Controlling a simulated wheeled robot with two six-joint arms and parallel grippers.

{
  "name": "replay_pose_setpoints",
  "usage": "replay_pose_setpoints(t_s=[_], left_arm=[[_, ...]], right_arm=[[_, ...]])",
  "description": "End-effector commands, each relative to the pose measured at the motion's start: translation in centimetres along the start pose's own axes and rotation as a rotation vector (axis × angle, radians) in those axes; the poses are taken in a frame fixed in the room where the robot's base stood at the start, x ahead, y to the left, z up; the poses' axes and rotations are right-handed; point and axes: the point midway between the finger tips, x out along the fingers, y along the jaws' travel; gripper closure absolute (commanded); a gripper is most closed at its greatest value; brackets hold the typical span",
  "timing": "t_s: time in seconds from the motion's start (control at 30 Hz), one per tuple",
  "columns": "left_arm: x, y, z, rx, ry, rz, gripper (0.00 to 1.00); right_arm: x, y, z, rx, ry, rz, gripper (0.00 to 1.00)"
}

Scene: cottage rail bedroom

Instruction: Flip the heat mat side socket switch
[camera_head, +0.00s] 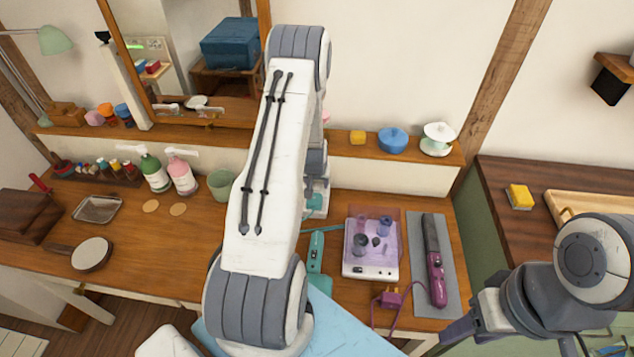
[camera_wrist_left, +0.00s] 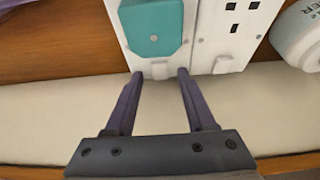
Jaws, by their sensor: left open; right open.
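A white double wall socket (camera_wrist_left: 202,35) is at the top of the left wrist view. A teal plug (camera_wrist_left: 152,28) covers its left outlet; its right outlet (camera_wrist_left: 233,15) is empty. A left switch (camera_wrist_left: 159,70) and a right switch (camera_wrist_left: 223,65) show at its lower edge. My left gripper (camera_wrist_left: 161,75) is open and empty, its fingertips just below the socket, around the left switch; contact cannot be told. In the head view my left arm hides most of the socket. A grey heat mat (camera_head: 452,285) lies at the table's right. My right gripper (camera_head: 452,333) is open at lower right.
A purple styling tool (camera_head: 434,260) lies on the mat, beside a clear lilac box (camera_head: 370,262) and a maroon plug (camera_head: 391,299). A teal tool (camera_head: 316,256) lies near my left arm. A ledge (camera_head: 360,150) and mirror stand behind. Bottles (camera_head: 181,174) stand left.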

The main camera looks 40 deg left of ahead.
Motion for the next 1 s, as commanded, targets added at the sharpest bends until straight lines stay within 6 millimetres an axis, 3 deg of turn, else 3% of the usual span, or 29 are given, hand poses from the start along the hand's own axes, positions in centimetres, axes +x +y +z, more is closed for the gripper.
replay_pose_setpoints(t_s=[0.27, 0.4, 0.67, 1.0], left_arm=[[0.1, 0.0, 0.0, 0.0, 0.0, 0.0, 0.45], [0.1, 0.0, 0.0, -0.001, 0.0, 0.0, 0.99], [-0.1, 0.1, -0.3, -0.001, -0.018, 0.005, 1.0], [-0.4, 0.1, -1.1, 0.002, -0.158, -0.003, 1.0]], right_arm=[[0.0, 0.0, 0.0, 0.0, 0.0, 0.0, 0.5], [0.0, 0.0, 0.0, 0.0, 0.0, 0.0, 0.5], [-0.9, -0.1, 0.0, 0.0, 0.0, 0.0, 0.5], [-6.8, -0.5, -0.4, 0.0, 0.0, 0.0, 0.5]])
